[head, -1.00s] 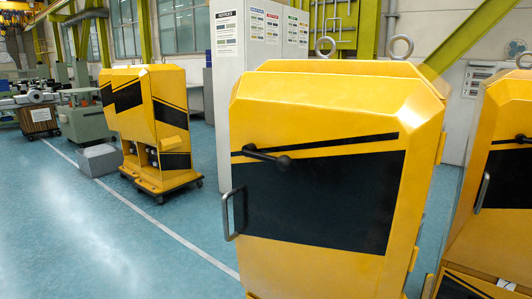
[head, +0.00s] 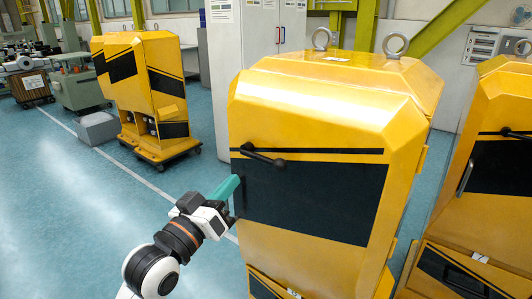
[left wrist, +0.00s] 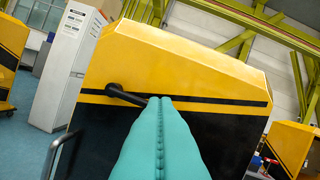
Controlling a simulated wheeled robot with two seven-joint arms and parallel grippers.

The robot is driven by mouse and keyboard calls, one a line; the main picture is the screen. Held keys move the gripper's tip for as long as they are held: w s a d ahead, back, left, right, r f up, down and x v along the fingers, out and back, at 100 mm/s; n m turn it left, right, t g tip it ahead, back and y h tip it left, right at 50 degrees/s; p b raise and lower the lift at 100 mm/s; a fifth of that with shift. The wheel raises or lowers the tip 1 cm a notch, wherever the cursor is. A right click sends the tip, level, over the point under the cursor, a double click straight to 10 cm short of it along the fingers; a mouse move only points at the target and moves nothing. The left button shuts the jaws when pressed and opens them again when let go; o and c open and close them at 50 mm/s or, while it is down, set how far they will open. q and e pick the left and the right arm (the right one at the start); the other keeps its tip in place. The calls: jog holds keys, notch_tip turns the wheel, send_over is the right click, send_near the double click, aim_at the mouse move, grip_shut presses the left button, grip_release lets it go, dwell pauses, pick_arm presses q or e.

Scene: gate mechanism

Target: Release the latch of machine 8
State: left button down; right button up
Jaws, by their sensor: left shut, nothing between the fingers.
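A yellow cabinet machine (head: 320,110) with a black front panel stands in front of me; I cannot read a machine number on it. Its black latch lever (head: 262,156), with a round knob at its right end, slants slightly down to the right near the top of the front. The lever also shows in the left wrist view (left wrist: 122,94). My left gripper (head: 236,183), with teal fingers, is shut and empty, below and left of the lever. In the left wrist view its fingertips (left wrist: 159,100) overlap the lever's right end, hiding the knob; contact cannot be told. My right gripper is not in view.
A grey bar handle (left wrist: 63,155) is on the machine's left edge, mostly hidden by my gripper in the head view. A similar yellow machine (head: 490,195) stands close on the right, another (head: 135,85) farther left. Blue floor (head: 75,210) is clear on the left.

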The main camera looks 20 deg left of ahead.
pick_arm(q)
jog(key=p+x, duration=0.1)
jog(key=x, duration=0.2)
jog(key=d+p+x, duration=0.1)
jog(key=p+x, duration=0.1)
jog(key=x, duration=0.2)
jog(key=f+p+x, duration=0.1)
jog(key=p+x, duration=0.1)
jog(key=x, duration=0.1)
jog(key=shift+w+d, duration=0.25)
jog(key=shift+d, duration=0.05)
jog(key=shift+d+f, duration=0.25)
jog(key=shift+f, duration=0.25)
jog(key=shift+w, duration=0.1)
jog(key=shift+f, duration=0.15)
